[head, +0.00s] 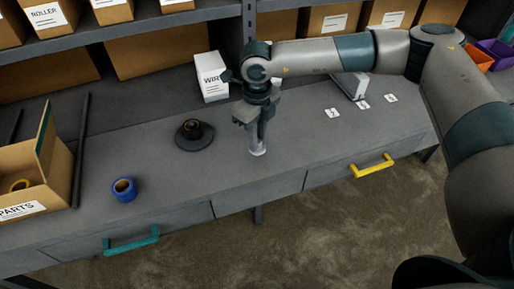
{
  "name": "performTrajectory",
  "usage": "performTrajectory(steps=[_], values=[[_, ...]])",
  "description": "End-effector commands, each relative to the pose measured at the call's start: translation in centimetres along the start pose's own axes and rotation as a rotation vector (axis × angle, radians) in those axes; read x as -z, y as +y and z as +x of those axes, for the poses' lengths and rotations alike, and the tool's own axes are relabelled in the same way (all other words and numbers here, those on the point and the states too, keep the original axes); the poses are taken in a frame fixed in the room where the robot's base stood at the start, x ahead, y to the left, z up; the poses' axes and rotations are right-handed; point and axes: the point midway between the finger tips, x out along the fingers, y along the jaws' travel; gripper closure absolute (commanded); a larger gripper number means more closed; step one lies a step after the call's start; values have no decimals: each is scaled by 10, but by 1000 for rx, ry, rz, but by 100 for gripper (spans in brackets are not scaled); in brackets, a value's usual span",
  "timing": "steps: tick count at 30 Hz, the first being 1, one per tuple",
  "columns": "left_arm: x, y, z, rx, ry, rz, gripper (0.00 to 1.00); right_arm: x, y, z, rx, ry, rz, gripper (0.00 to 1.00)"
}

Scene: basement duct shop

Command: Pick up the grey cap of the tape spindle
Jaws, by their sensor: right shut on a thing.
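The tape spindle (194,134) stands on the grey bench, with a round dark base and a short dark upright part with a brownish top. My right gripper (258,138) is to the right of the spindle, pointing down. It is shut on a small pale grey piece (257,150), which looks like the grey cap. The fingers hide part of this piece, and I cannot tell whether it touches the bench. My left gripper is not in view.
A blue tape roll (124,190) lies near the front edge. A PARTS carton (35,190) and dark rods (81,150) are at left. A white WIRE box (210,77) stands behind. Small numbered cards (362,104) lie at right. The bench between roll and gripper is mostly clear.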

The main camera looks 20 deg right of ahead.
Motion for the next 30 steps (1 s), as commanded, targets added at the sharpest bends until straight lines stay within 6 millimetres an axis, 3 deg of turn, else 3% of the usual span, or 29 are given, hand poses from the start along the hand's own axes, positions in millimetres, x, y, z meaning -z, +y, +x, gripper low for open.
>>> performTrajectory(steps=[6,16,22,30], values=[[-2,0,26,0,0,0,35,38,0,-20,0,-3,-2,100],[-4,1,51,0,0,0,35,96,2,-56,1,-2,-2,100],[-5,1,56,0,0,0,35,113,2,-69,0,-1,0,100],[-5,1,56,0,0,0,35,117,2,-72,1,0,0,100]])
